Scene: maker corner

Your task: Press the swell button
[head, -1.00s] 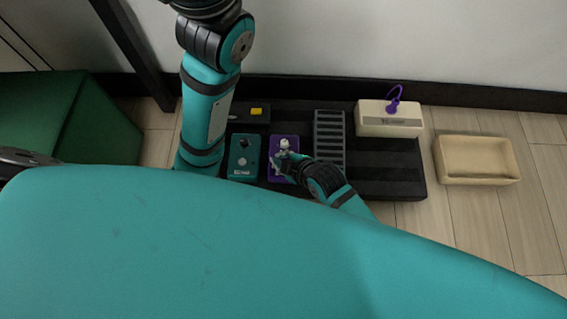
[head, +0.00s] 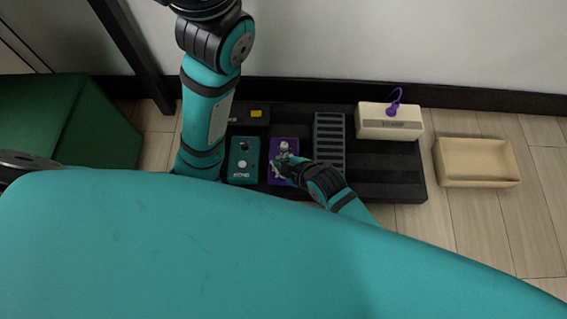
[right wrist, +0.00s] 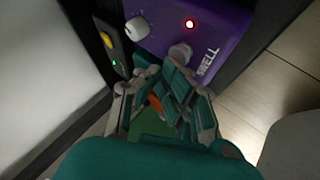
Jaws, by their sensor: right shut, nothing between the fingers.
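The purple swell pedal (head: 291,147) lies on the dark board between the teal pedal and the ribbed grey pedal. In the right wrist view the purple pedal (right wrist: 220,45) shows a lit red light, a pale knob (right wrist: 137,28), the word SWELL and the round grey swell button (right wrist: 180,53). My right gripper (head: 281,168) is over the purple pedal, shut and empty. In the right wrist view its fingertips (right wrist: 161,72) are close beside the button; I cannot tell whether they touch it. My left gripper is not in view.
The teal pedal (head: 243,160) is left of the purple one, the ribbed pedal (head: 329,140) right. A black box with a yellow part (head: 256,114) is behind. A cream box with a purple cable (head: 388,122) is on the board (head: 385,180); an open beige tray (head: 478,181) is on the floor.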

